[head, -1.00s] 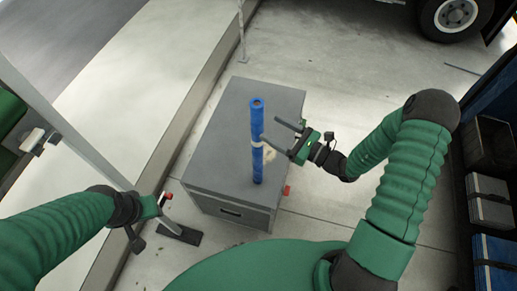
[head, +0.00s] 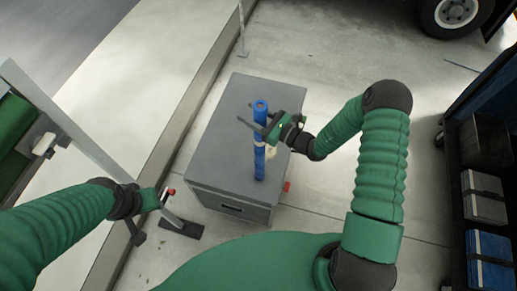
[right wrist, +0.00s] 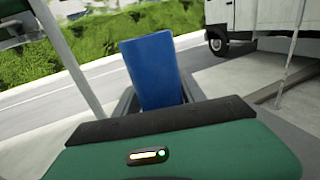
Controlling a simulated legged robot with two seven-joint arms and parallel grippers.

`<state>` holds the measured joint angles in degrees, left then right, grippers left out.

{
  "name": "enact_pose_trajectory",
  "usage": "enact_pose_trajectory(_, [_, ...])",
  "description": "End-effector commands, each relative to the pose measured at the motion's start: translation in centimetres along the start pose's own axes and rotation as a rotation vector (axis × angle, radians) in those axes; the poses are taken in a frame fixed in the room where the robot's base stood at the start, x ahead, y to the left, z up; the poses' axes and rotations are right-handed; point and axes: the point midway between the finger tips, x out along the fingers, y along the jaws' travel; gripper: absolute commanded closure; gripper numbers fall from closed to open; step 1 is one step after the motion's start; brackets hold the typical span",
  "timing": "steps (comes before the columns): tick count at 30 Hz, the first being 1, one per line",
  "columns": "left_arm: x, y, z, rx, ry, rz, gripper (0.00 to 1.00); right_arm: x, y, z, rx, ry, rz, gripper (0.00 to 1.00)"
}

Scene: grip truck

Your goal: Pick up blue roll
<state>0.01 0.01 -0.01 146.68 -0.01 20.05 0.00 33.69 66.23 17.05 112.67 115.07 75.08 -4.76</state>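The blue roll (head: 260,160) is a tall, thin tube standing upright on the grey box (head: 215,150), with a pale band around its middle. My right gripper (head: 250,114) is open at the upper part of the roll, with one finger on each side of it. In the right wrist view the blue roll (right wrist: 152,72) rises between the fingers; firm contact cannot be told. My left gripper (head: 165,196) is low at the left, away from the roll and the box. Its fingers are too small to judge.
Shelves with a grey case (head: 484,196) and a blue case (head: 490,258) line the right side. A curb runs along the left.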

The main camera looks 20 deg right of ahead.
Motion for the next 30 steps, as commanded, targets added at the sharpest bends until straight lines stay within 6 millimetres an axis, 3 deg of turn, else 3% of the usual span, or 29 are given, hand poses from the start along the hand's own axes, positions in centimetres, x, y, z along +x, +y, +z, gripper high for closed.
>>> enact_pose_trajectory(1, [0.00,0.00,0.00,0.000,0.000,0.000,0.64,-0.06,-0.06,0.00,0.000,0.000,-0.001,0.60])
enact_pose_trajectory(10, [-0.01,0.01,-0.01,0.000,0.000,0.000,0.64,-0.03,-0.10,0.02,-0.001,-0.001,-0.001,1.00])
enact_pose_trajectory(30, [0.33,0.01,0.07,0.000,0.000,0.000,0.64,-0.03,-0.16,0.74,-0.003,-0.004,-0.002,1.00])
